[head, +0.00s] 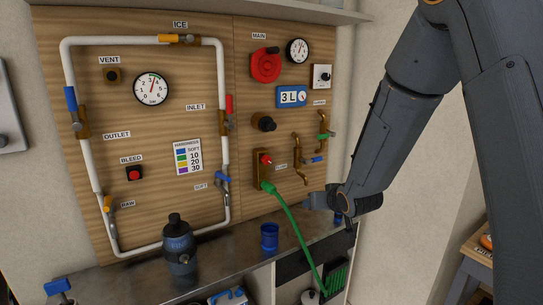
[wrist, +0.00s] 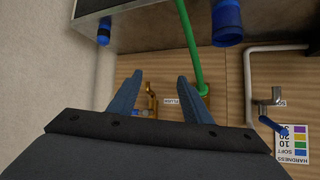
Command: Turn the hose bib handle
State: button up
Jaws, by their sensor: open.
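Brass pipework (head: 299,160) on the right of the wooden panel carries a blue handle (head: 318,159) and a green handle (head: 325,136). A brass fitting (head: 260,168) with a red knob (head: 266,160) and a green hose (head: 291,222) is to its left. The labels are too small to tell which is the hose bib. My gripper (head: 312,200) is below the pipework, in front of the panel. In the upside-down wrist view, its fingers (wrist: 157,82) are open and apart, with brass pipework (wrist: 151,103) showing between them. Nothing is held.
The hose hangs just left of my gripper and runs down past the counter (head: 205,251). A blue cup (head: 269,237) and a dark bottle (head: 178,245) stand on the counter. A side table is at right.

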jog(key=w+a+r+n+t+y+p, duration=0.1)
jog(key=w+a+r+t+y, duration=0.2)
jog(key=w+a+r, duration=0.25)
jog(key=n+t+y+p, duration=0.1)
jog(key=y+p, duration=0.1)
jog(key=y, duration=0.2)
send_near(268, 160)
jog(key=w, duration=0.1)
jog(key=p+x, duration=0.1)
jog(key=x, duration=0.7)
jog(key=shift+a+f+p, duration=0.1)
jog(key=shift+a+p, duration=0.2)
jog(key=shift+p, duration=0.1)
jog(key=c, duration=1.1)
